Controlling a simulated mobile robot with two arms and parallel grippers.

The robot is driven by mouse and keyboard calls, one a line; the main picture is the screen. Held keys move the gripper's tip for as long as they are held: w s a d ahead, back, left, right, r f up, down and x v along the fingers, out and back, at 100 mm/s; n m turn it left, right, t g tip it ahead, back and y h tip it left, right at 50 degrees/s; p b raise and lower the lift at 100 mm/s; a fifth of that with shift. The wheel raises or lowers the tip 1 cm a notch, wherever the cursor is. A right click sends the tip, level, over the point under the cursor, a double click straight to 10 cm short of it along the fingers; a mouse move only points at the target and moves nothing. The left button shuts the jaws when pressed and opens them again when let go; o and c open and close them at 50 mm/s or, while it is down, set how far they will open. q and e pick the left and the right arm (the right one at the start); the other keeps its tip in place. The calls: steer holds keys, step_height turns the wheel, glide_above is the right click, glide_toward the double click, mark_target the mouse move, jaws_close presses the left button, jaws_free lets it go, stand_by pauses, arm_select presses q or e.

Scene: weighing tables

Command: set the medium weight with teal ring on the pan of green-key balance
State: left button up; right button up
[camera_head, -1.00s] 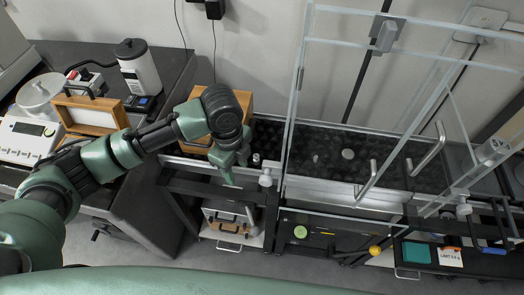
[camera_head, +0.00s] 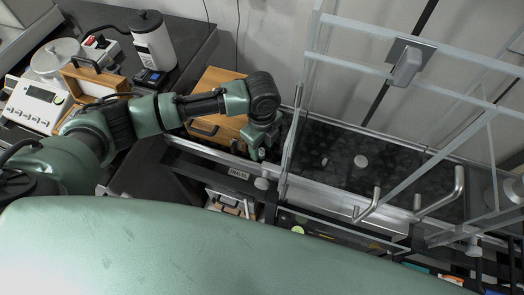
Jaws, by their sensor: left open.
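My left gripper (camera_head: 258,152) is open, pointing down over the black slab just left of the glass enclosure. Its fingers are small and partly hidden by the wrist. I cannot make out a weight with a teal ring; anything directly under the wrist is hidden. A white balance (camera_head: 37,102) with a dark display and small keys stands on the left bench. Its key colour is too small to tell for certain. A round cover (camera_head: 58,62) stands behind its front panel. My right gripper is out of view.
The glass enclosure's metal frame (camera_head: 287,150) stands close to the right of my gripper. A wooden box (camera_head: 218,92) is behind my forearm. A wooden case (camera_head: 95,80) and white canister (camera_head: 155,45) occupy the left bench.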

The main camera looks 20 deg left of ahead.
arm_select(q)
steer(key=shift+f, duration=0.5)
steer(key=shift+c, duration=0.3)
jaws_close()
steer(key=shift+r, duration=0.15)
